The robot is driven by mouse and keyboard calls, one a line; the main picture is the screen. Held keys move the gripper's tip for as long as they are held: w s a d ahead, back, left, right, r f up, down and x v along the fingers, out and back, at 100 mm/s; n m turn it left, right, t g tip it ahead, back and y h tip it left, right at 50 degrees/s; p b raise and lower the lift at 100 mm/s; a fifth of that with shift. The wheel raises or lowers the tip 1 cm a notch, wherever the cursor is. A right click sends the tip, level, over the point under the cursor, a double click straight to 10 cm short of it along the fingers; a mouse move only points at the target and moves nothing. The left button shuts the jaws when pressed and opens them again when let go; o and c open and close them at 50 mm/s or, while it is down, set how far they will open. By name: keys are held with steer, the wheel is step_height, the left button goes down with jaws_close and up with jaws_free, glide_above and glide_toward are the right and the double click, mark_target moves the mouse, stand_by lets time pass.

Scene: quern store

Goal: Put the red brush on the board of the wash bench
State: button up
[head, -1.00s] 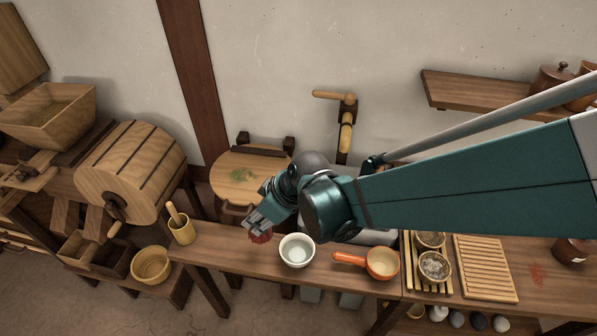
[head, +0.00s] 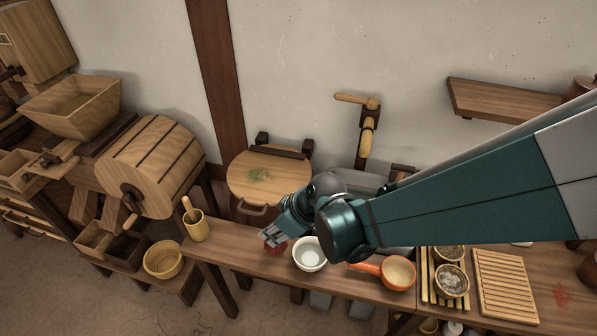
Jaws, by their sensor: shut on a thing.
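My gripper (head: 271,237) is pointed down over the left part of the wooden bench and is shut on the red brush (head: 277,249). Only a small red part of the brush shows below the fingers; the rest is hidden. The brush is over the bench board (head: 232,243), left of a white bowl (head: 310,254). I cannot tell whether it touches the board.
A wooden cup with a pestle (head: 195,226) stands at the bench's left end. An orange-handled pan (head: 397,272), strainers and a slatted rack (head: 505,284) are to the right. Bare board lies between cup and brush. A round wooden lid (head: 268,175) is behind.

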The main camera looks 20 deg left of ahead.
steer(key=shift+f+b, duration=0.65)
steer(key=shift+f, duration=1.4)
steer(key=shift+f, duration=0.15)
steer(key=o, duration=1)
steer(key=shift+c, duration=0.2)
steer(key=shift+r, duration=0.25)
steer(key=p+v, duration=0.3)
steer(key=v, duration=0.8)
steer(key=shift+d+r, duration=0.25)
steer(key=shift+r, duration=0.1)
